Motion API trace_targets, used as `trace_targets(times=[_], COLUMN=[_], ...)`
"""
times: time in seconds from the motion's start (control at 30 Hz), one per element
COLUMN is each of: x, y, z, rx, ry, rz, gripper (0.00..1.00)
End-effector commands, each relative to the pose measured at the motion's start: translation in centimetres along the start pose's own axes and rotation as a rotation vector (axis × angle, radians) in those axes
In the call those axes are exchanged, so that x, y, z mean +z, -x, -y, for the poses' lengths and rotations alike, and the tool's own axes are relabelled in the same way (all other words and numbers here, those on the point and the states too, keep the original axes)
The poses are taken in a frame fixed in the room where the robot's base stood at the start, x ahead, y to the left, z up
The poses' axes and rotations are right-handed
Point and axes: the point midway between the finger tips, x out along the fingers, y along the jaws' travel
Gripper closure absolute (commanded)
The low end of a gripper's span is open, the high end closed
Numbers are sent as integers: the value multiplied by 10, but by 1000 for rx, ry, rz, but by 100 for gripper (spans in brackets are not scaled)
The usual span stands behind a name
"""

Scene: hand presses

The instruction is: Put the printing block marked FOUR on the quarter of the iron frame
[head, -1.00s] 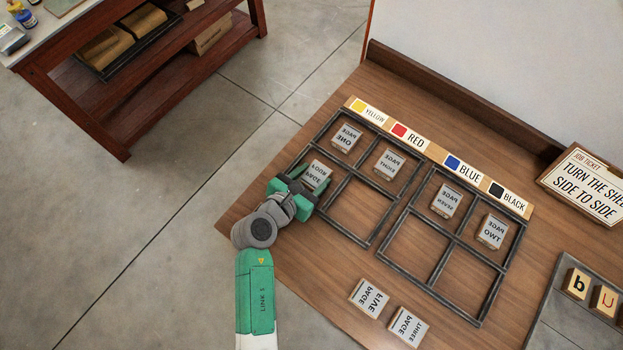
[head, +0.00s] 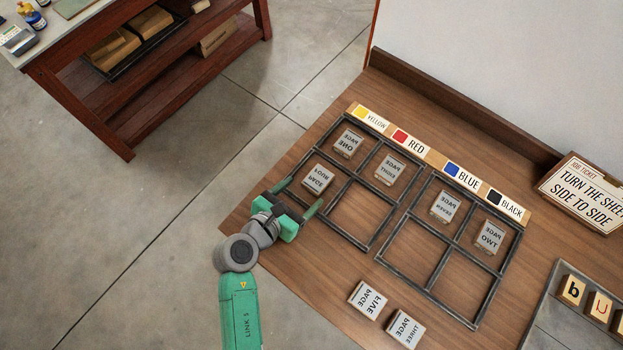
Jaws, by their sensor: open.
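The block that appears to read FOUR (head: 318,180), in small mirrored print, lies in the near-left quarter of the left half of the iron frame (head: 343,236). Its lettering seems turned end for end against the neighbouring blocks. My gripper (head: 300,197) is open, its fingers pointing at this block from the near-left side, over the frame's edge. The block sits apart from the fingers, just beyond their tips. Nothing is held.
Blocks ONE (head: 348,142), EIGHT (head: 389,169), SEVEN (head: 445,206) and TWO (head: 490,237) fill the far quarters. The other near quarters are empty. FIVE (head: 367,299) and THREE (head: 405,329) lie on the wooden bench (head: 300,277). A job ticket (head: 590,192) stands right.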

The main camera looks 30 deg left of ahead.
Motion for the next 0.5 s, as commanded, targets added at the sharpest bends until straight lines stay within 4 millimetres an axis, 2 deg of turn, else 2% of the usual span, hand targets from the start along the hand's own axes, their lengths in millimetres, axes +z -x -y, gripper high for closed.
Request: trace_targets(times=[0.03, 0.1, 0.2, 0.33, 0.5], x=[3, 2, 2, 0, 0], y=[14, 30, 46, 57, 59], z=[0, 0, 0, 0, 0], rx=[2, 2, 1, 0, 0], ry=[2, 2, 1, 1, 1], rz=[-1, -1, 0, 0, 1], gripper=[28, 28, 28, 28, 28])
